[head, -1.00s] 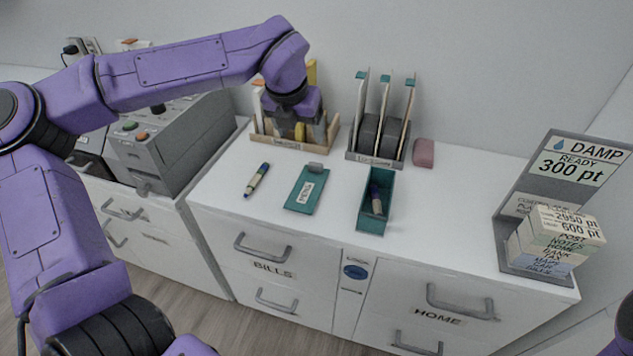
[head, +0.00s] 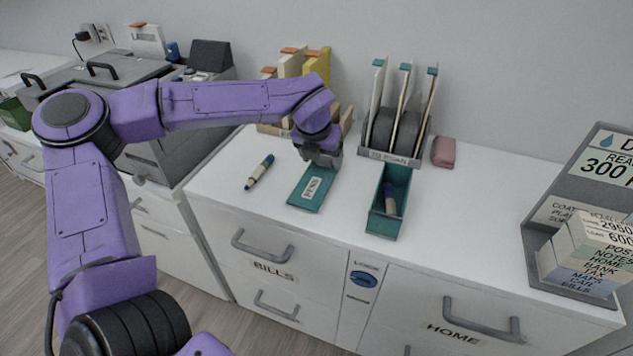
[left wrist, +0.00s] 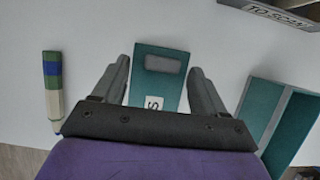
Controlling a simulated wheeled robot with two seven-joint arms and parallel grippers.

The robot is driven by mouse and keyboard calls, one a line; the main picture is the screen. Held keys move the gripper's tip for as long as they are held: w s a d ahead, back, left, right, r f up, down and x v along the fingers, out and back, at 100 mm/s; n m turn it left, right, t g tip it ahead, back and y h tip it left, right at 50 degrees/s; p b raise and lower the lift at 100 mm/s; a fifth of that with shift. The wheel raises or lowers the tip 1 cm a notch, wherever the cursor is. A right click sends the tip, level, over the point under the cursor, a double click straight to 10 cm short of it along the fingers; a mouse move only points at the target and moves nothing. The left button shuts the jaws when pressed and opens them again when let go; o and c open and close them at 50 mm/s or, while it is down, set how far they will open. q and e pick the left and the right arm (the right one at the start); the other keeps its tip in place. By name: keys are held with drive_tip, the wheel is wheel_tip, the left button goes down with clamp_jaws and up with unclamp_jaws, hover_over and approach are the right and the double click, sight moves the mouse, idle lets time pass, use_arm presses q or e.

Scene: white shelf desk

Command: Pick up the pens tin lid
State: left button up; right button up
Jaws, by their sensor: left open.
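The pens tin lid (head: 309,190) is a flat teal plate with a white label, lying on the white desk top. In the left wrist view the lid (left wrist: 155,88) shows between my fingers, with a grey block-like handle (left wrist: 162,64) at its far end. My left gripper (head: 322,158) is open above the lid's far end, its fingers (left wrist: 158,72) on either side of the lid and handle. Whether they touch the desk cannot be told. The open teal tin (head: 385,222) stands to the right with a pen (head: 390,199) inside. My right gripper is not in view.
A loose pen (head: 259,172) lies left of the lid. Behind stand the "to scan" rack (head: 388,157) with folders, and another file holder (head: 270,129). A pink block (head: 443,152) sits right of the rack. A grey sign stand (head: 535,262) occupies the right end.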

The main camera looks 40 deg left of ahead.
use_arm(q)
drive_tip(key=shift+w+f, duration=0.15)
drive_tip(key=shift+f, duration=0.2)
drive_tip(key=c, duration=1.2)
drive_tip(key=shift+o, duration=0.2)
drive_tip(key=shift+r, duration=0.15)
